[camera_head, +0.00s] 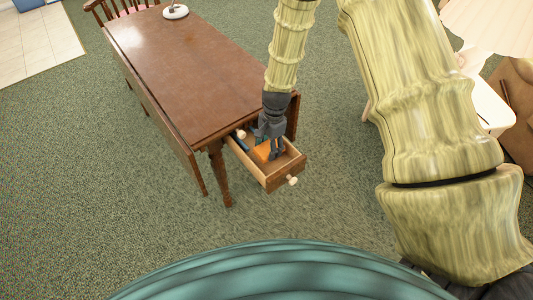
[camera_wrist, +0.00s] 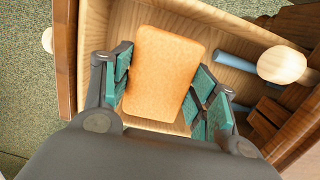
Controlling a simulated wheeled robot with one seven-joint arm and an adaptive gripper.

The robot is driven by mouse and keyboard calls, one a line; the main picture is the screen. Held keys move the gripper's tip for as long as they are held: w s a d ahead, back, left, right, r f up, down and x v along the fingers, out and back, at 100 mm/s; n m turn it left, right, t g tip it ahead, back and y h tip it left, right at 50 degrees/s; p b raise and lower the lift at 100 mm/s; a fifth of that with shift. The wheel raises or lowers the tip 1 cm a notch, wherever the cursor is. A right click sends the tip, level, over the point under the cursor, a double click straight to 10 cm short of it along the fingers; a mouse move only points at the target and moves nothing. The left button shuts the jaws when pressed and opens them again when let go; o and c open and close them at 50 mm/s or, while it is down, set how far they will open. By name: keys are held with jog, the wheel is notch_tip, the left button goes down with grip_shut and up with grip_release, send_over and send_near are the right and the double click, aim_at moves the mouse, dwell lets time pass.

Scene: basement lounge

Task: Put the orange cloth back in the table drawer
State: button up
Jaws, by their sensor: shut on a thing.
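The orange cloth (camera_wrist: 162,75) is a flat, rounded block between my gripper's green-padded fingers in the wrist view. My gripper (camera_wrist: 161,95) is shut on it. In the head view my gripper (camera_head: 271,145) points down into the open table drawer (camera_head: 283,177), and the cloth (camera_head: 262,152) shows partly behind the fingers. The wooden drawer (camera_wrist: 95,35) surrounds the cloth in the wrist view. Whether the cloth touches the drawer floor I cannot tell.
The drawer also holds a blue-handled tool with a pale round head (camera_wrist: 281,65) and a small brown wooden piece (camera_wrist: 266,117). Green carpet (camera_head: 90,180) is clear at left.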

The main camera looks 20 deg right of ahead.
jog(key=shift+f, duration=2.5)
jog(key=shift+f, duration=0.15)
jog(key=o, duration=1.2)
jog(key=r, duration=0.4)
jog(key=d+r, duration=0.1)
jog(key=r, duration=0.7)
jog(key=shift+w+d+r+b, duration=0.1)
jog(key=shift+w+d+b, duration=0.1)
jog(key=shift+b, duration=0.2)
